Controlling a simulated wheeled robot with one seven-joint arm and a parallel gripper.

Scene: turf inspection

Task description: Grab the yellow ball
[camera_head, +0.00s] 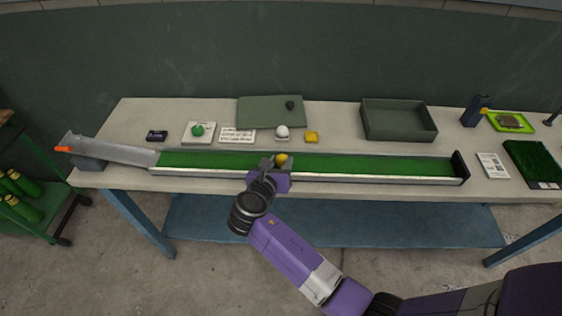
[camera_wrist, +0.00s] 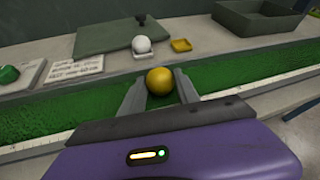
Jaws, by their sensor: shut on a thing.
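The yellow ball (camera_head: 281,159) is at the green turf channel (camera_head: 370,167), near the channel's middle. My gripper (camera_head: 274,162) reaches over the channel's front wall from the front of the table. In the wrist view the yellow ball (camera_wrist: 160,81) sits between the two grey fingers of my gripper (camera_wrist: 161,87), close to their tips. The fingers are shut on the ball. Green turf shows around the ball. I cannot tell whether the ball touches the turf or is lifted a little.
Behind the channel are a white ball (camera_head: 282,131), a yellow square holder (camera_head: 311,137), a green ball (camera_head: 197,129) on a white plate, and a dark green tray (camera_head: 399,119). A sloped metal ramp (camera_head: 112,151) joins the channel's left end. The table's front edge lies below.

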